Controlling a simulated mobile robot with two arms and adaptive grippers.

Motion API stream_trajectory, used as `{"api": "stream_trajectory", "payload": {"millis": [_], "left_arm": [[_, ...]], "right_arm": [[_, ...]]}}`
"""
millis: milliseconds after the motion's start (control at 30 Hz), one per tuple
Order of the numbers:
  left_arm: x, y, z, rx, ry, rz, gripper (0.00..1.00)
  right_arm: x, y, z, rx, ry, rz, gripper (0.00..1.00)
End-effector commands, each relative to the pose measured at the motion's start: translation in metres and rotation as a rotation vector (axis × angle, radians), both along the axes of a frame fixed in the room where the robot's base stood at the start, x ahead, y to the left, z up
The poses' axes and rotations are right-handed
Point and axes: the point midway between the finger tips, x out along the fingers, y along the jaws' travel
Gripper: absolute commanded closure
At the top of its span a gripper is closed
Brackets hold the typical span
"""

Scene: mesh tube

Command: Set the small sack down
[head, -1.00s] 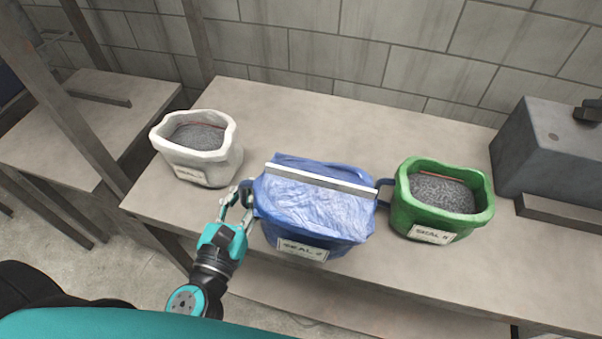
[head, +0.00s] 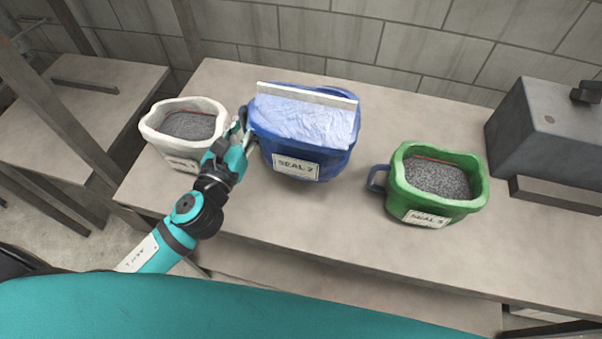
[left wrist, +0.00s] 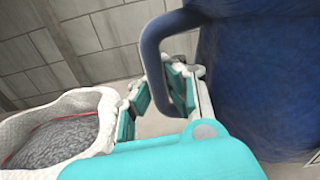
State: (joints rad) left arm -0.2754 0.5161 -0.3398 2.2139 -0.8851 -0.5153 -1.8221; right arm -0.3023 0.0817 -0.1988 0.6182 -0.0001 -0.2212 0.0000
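The blue sack (head: 303,135), labelled SEAL 2 with a pale bar across its top, is upright at the table's middle left. My left gripper (head: 238,125) is at its left handle (head: 247,118). In the left wrist view the fingers (left wrist: 165,95) are around the blue handle (left wrist: 170,80), and the sack's side (left wrist: 245,85) fills the right. Whether the sack's base touches the table cannot be told. My right gripper is out of view.
A white sack (head: 180,155) of grey grains stands close left, behind my gripper. A green sack (head: 437,208) stands right, its handle facing the blue sack. A grey metal box (head: 550,135) is at far right. The table (head: 300,215) is clear in front.

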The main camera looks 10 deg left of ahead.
Motion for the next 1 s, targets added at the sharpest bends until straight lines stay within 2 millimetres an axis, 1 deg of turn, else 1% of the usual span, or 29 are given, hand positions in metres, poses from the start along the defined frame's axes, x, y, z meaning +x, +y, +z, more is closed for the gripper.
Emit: {"api": "stream_trajectory", "payload": {"millis": [67,233,400,567,833,900,1000], "left_arm": [[0.003,0.001,-0.005,-0.007,-0.001,0.000,1.00],[0.004,0.001,-0.036,-0.010,0.002,0.002,1.00],[0.004,0.001,-0.056,-0.008,-0.001,0.001,1.00],[0.004,0.001,-0.063,-0.009,-0.002,-0.001,1.00],[0.004,0.001,-0.096,-0.009,-0.001,0.001,1.00],[0.004,0.001,-0.098,-0.008,-0.001,-0.001,1.00],[0.004,0.001,-0.097,-0.007,-0.002,-0.002,1.00]], "right_arm": [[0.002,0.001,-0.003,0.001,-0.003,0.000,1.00],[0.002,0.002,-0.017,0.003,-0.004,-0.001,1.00],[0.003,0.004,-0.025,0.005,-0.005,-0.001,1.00],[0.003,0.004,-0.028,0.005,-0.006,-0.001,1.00],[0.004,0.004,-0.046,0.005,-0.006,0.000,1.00],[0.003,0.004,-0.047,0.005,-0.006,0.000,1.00],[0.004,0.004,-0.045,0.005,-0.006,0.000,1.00]]}}
